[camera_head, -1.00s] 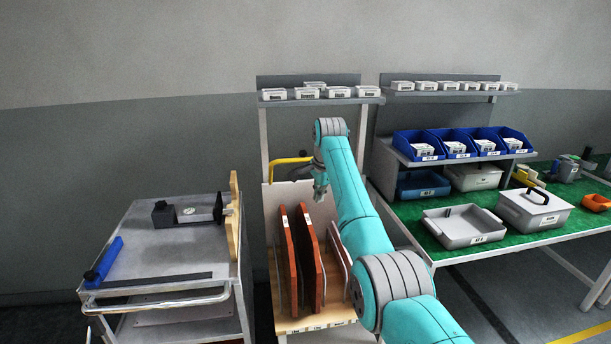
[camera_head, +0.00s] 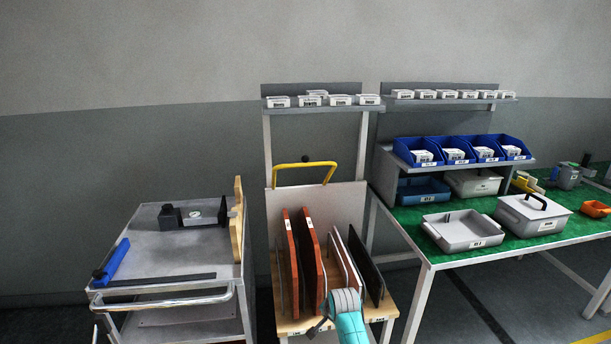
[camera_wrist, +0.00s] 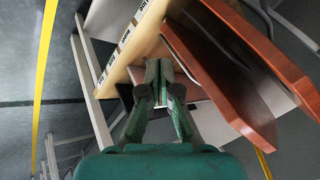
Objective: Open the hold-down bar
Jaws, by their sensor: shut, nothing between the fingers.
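The yellow bar (camera_head: 303,165), which I take for the hold-down bar, stands as an arch above the top edge of the rack's pale back panel (camera_head: 340,205). A bit of yellow shows at the lower right of the wrist view, too small to identify surely. My gripper (camera_wrist: 165,70) is shut and empty. In the wrist view it is beside the labelled wooden rack base (camera_wrist: 150,38) and the red-brown boards (camera_wrist: 225,90). In the head view my arm is low at the rack's front, well apart from the bar, and the fingertips are hard to make out.
Red-brown boards (camera_head: 312,262) and a dark board (camera_head: 367,263) stand upright in the rack. A metal cart (camera_head: 155,250) is at left, and a green-topped table (camera_head: 430,245) with trays is at right. Small white boxes line the shelf (camera_head: 320,107) above.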

